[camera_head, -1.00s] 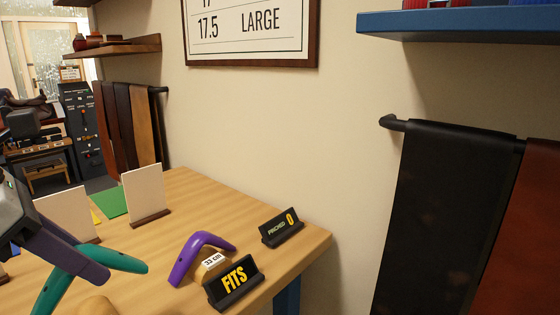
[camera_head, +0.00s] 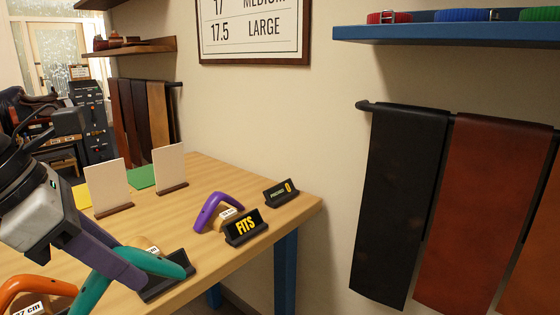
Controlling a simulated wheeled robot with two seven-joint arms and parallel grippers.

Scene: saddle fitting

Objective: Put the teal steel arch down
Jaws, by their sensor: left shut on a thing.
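The teal steel arch (camera_head: 97,284) is at the lower left of the head view, above the wooden table. My left gripper (camera_head: 125,272) comes in from the left and is shut on the arch near its bend. The arch's right leg passes in front of a dark sign holder (camera_head: 166,277) and a white label; whether it touches them I cannot tell. The arch's lower left end runs out of the frame. My right gripper is not in view.
A purple arch (camera_head: 207,211) stands behind the FITS sign (camera_head: 246,228), near a PINCHED sign (camera_head: 281,192). An orange arch (camera_head: 22,286) is at lower left. Two blank cards (camera_head: 108,187) stand farther back. The table's middle (camera_head: 165,222) is bare.

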